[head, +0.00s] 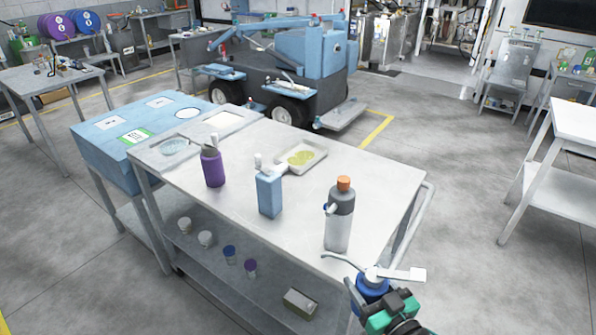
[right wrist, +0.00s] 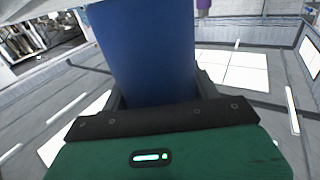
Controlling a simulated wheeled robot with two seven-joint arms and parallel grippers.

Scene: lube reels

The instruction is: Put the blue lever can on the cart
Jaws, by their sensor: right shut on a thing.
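The blue lever can (head: 371,287) has a grey top, a pale lever to the right and a thin spout to the left. My right gripper (head: 374,301) is shut on it at the cart's near right corner. In the right wrist view the blue can body (right wrist: 148,50) stands between the dark fingers (right wrist: 155,100), its top out of frame. The grey metal cart (head: 290,225) has a flat top and a lower shelf. Whether the can overlaps the cart's edge or is beside it, I cannot tell. My left gripper is not in view.
On the cart top stand a grey bottle with an orange cap (head: 340,215), a light-blue can (head: 269,193), a purple bottle (head: 212,167) and a tray with a yellow puddle (head: 302,156). Bare top lies between them and along the near edge. A white table (head: 575,120) stands right.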

